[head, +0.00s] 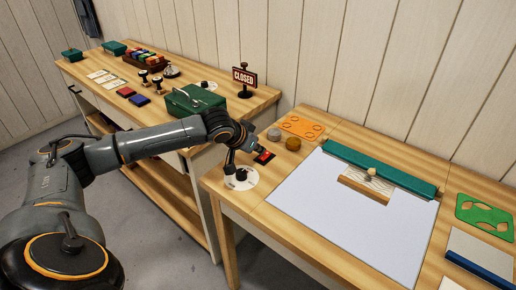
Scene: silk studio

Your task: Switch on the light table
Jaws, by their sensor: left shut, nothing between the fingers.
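The light table is a large pale panel (345,222) set in the wooden table on the right. I cannot tell from its even pale surface whether it is lit. A small red piece in a dark frame (264,157), which looks like a switch, sits by the panel's back left corner. My left arm reaches in from the left, and its gripper (256,150) is shut and empty right at the red piece. I cannot tell whether it touches. A white disc (246,184) with a dark part on it lies just in front. My right gripper is out of view.
A green bar (378,167) and wooden block (363,190) lie across the panel's back. An orange template (301,127) and two small round pieces stand behind the red piece. A green box (194,101) and a CLOSED sign (244,76) stand on the left table.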

